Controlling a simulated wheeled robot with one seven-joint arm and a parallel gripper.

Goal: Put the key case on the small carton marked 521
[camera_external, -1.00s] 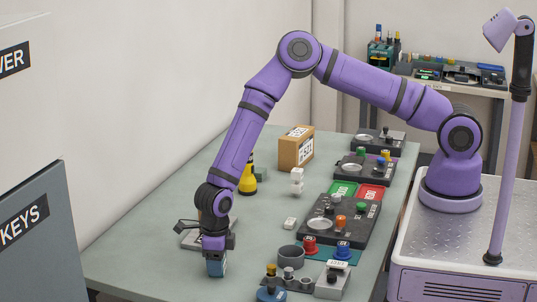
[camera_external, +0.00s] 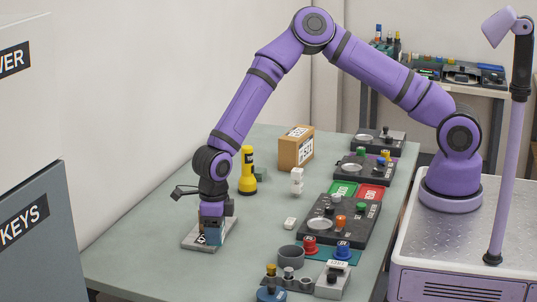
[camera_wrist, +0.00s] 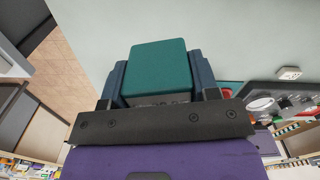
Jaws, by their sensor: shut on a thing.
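My gripper (camera_external: 211,240) is shut on a teal, box-shaped case (camera_wrist: 160,68), which I take to be the key case. In the wrist view the case sits between the two dark blue fingers, its flat teal face showing. In the outside view the fingers mostly hide it, just over or at a grey plate (camera_external: 190,242); I cannot tell whether it touches the plate. The brown carton (camera_external: 288,153) with a white label that seems to read 521 stands upright farther back on the table, up and right of my gripper.
Stacked white blocks (camera_external: 297,181) stand before the carton. Black button panels (camera_external: 338,222) line the right side; a grey ring (camera_external: 290,256) is nearer. The mid-table is fairly clear.

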